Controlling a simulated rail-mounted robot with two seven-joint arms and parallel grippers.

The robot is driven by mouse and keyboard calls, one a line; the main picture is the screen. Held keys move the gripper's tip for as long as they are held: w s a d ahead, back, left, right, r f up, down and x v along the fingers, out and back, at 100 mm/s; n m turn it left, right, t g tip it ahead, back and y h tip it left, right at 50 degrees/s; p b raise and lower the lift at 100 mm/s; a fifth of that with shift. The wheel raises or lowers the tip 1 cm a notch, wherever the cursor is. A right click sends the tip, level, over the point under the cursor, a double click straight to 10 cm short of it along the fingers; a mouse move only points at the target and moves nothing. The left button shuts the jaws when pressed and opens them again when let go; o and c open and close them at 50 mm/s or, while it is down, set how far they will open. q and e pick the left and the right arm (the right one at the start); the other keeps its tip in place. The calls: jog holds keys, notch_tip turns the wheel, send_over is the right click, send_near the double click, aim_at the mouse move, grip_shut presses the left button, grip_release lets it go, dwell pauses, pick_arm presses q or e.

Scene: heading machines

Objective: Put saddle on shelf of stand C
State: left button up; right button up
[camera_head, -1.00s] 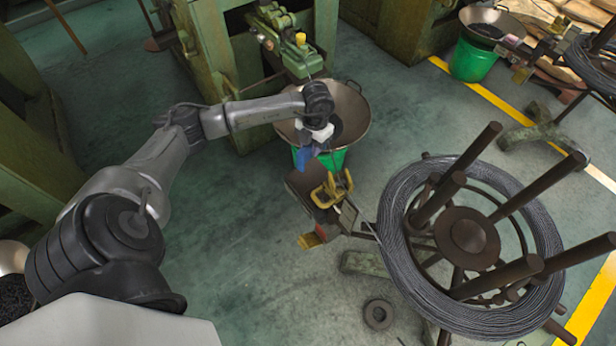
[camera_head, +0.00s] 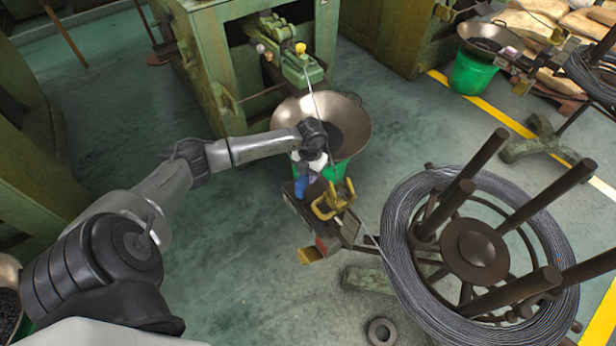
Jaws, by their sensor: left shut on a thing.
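My left gripper (camera_head: 308,184) comes down from the upper left over the small stand. It is shut on a small blue piece (camera_head: 302,186), which I take for the saddle; its outline is mostly hidden. The blue piece is at the dark shelf of the stand (camera_head: 296,201); I cannot tell whether it touches. A yellow looped bracket (camera_head: 333,199) stands just right of the gripper on the same stand. No letter shows, so I cannot confirm that this is stand C. My right gripper is out of view.
A metal bowl (camera_head: 357,118) on a green bucket (camera_head: 341,173) stands behind the gripper. A green machine (camera_head: 205,60) is at the back. A wire coil (camera_head: 400,235) on a post reel (camera_head: 472,250) fills the right.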

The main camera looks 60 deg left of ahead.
pick_arm(q)
jog(key=shift+f, duration=0.3)
jog(key=o, duration=1)
jog(key=shift+f, duration=0.1)
jog(key=r+p, duration=0.1)
jog(key=r, duration=0.2)
jog(key=r+p, duration=0.1)
jog(key=r, duration=0.3)
jog(key=w+r+p, duration=0.1)
jog(key=r+p, duration=0.1)
jog(key=r, duration=0.1)
jog(key=shift+w+a+r, duration=0.1)
jog(key=shift+a+r, duration=0.2)
jog(key=shift+r, duration=0.85)
